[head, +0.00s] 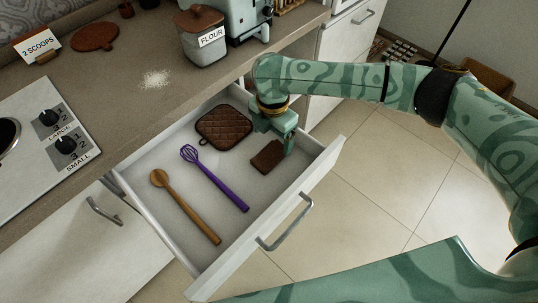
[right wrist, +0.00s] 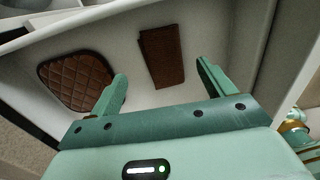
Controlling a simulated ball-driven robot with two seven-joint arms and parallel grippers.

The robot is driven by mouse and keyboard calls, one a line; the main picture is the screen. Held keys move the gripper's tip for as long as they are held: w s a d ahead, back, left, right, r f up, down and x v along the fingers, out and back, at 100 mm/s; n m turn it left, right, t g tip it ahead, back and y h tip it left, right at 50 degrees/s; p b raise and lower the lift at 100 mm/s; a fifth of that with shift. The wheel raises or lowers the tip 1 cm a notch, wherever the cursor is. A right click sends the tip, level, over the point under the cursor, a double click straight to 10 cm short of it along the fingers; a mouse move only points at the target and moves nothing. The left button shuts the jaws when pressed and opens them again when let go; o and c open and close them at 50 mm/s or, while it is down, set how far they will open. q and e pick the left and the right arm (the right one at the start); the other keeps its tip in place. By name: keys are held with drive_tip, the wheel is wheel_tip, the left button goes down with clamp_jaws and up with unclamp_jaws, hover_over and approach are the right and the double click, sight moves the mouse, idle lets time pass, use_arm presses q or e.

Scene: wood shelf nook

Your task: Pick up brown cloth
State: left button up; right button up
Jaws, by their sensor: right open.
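The brown cloth (head: 267,157) is a small folded dark brown rectangle lying flat on the floor of the open drawer (head: 158,137), near its right end. In the right wrist view the cloth (right wrist: 162,57) lies beyond and between my two fingertips, with no finger touching it. My right gripper (head: 284,142) is over the drawer just beside the cloth in the head view; in the right wrist view its jaws (right wrist: 162,82) are open and empty. My left gripper is not in view.
In the drawer lie a quilted brown pot holder (head: 224,127), a purple whisk (head: 215,178) and a wooden spoon (head: 185,205). The drawer front (head: 270,222) and side walls stand around them. The counter above holds a flour canister (head: 203,40) and spilled white powder (head: 156,79).

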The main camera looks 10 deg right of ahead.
sight(274, 149)
drive_tip(key=shift+f, duration=0.55)
drive_tip(key=f+b, duration=0.2)
drive_tip(key=f, duration=0.1)
drive_tip(key=f+b, duration=0.1)
drive_tip(key=f, duration=0.1)
drive_tip(key=shift+d, duration=0.3)
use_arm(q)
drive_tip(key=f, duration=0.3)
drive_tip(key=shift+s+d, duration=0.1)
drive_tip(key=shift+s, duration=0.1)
use_arm(e)
drive_tip(key=shift+r, duration=0.2)
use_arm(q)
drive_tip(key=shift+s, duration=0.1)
use_arm(e)
drive_tip(key=c, duration=1.1)
